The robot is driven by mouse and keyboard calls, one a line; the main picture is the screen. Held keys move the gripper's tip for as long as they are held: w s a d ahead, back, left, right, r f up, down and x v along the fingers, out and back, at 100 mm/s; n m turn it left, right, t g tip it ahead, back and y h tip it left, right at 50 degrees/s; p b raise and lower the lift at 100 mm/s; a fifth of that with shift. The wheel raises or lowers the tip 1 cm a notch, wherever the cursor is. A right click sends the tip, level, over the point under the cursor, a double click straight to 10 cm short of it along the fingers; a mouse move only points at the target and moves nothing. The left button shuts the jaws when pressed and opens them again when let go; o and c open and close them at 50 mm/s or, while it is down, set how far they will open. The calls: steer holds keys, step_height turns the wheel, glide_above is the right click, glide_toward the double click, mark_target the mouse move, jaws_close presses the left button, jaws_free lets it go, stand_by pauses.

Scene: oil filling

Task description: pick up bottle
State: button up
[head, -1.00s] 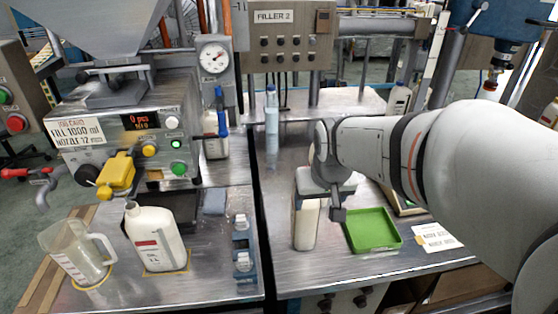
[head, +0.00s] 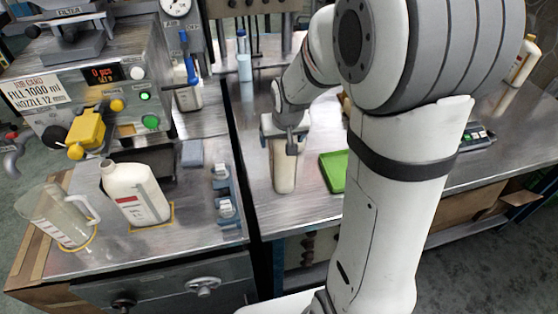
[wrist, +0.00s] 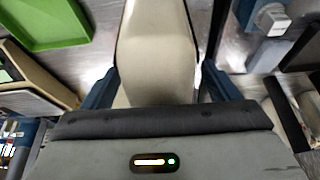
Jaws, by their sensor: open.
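A cream bottle (head: 284,174) stands upright on the right-hand metal bench, with its top hidden by my gripper (head: 285,146) in the head view. In the wrist view the bottle (wrist: 155,45) fills the space between the fingers of my gripper (wrist: 158,82). The fingers are open, one on each side of it, with small gaps showing. Another white bottle (head: 137,196) with a red and white label stands on the left bench, near the filling machine.
A green tray (head: 333,171) lies just right of the bottle. A clear jug (head: 62,217) stands at the far left. Small clamp-like fixtures (head: 226,208) line the left bench's right edge.

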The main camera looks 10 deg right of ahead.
steer(key=shift+c, duration=0.2)
jaws_close()
stand_by(0.8)
